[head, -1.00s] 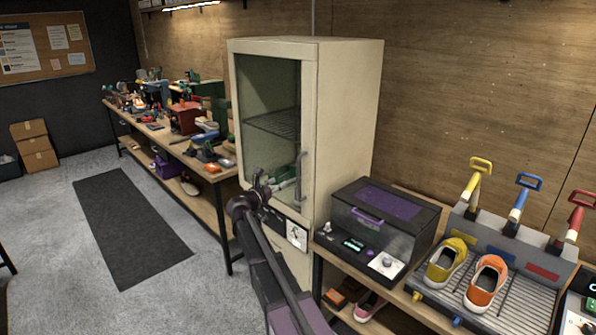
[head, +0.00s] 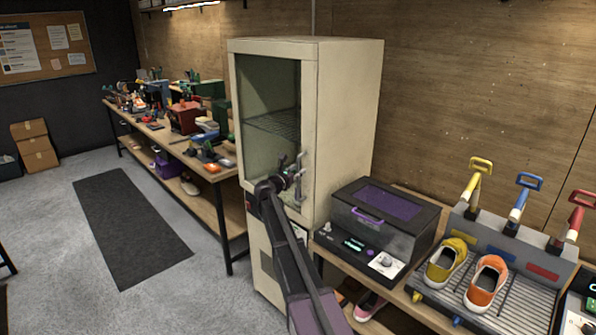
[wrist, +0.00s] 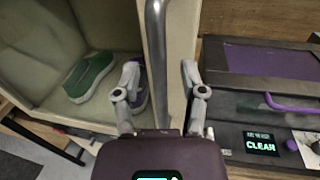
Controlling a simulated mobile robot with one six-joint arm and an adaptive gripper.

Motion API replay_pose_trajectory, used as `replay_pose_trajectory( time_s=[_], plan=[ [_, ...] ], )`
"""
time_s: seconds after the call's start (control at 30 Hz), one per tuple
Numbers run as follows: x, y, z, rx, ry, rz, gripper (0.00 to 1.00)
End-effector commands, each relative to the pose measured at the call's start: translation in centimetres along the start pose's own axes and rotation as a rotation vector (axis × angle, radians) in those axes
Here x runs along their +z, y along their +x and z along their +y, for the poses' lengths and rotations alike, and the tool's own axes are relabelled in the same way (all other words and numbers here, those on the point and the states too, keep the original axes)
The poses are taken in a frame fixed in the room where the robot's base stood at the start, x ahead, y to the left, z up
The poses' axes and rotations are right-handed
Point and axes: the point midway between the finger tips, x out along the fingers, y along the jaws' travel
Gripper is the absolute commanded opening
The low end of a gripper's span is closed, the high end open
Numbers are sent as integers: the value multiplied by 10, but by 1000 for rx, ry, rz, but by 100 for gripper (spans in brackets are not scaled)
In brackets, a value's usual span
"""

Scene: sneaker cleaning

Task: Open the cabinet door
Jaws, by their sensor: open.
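The tall cream cabinet (head: 345,120) stands in the middle of the head view. Its glass-fronted door (head: 262,90) looks closed. The door's vertical metal handle (head: 303,172) is on the right edge of the door. My gripper (head: 290,168) is at the handle, at the lower part of the door. In the wrist view the handle (wrist: 156,50) runs upright between the two spread fingers of my open gripper (wrist: 160,78). Whether either finger touches it I cannot tell. A green-and-white shoe (wrist: 90,76) shows inside, with another partly hidden behind the left finger.
A black box machine with a purple lid (head: 385,205) stands on the bench just right of the cabinet. Further right is a rack (head: 520,295) with a yellow and an orange shoe. A cluttered workbench (head: 215,170) is at the left. The floor in front is open.

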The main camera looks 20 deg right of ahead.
Motion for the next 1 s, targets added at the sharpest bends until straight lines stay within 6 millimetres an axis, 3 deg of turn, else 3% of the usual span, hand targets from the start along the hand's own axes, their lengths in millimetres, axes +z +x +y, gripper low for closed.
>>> replay_pose_trajectory(
  time_s=[0.47,0.5,0.67,0.7,1.0],
  plan=[
    [0,10,0,0,0,0,54],
    [0,10,0,0,0,0,51],
    [0,10,0,0,0,0,3],
    [0,10,0,0,0,0,0],
    [0,10,-1,-2,0,0,0]
  ],
)
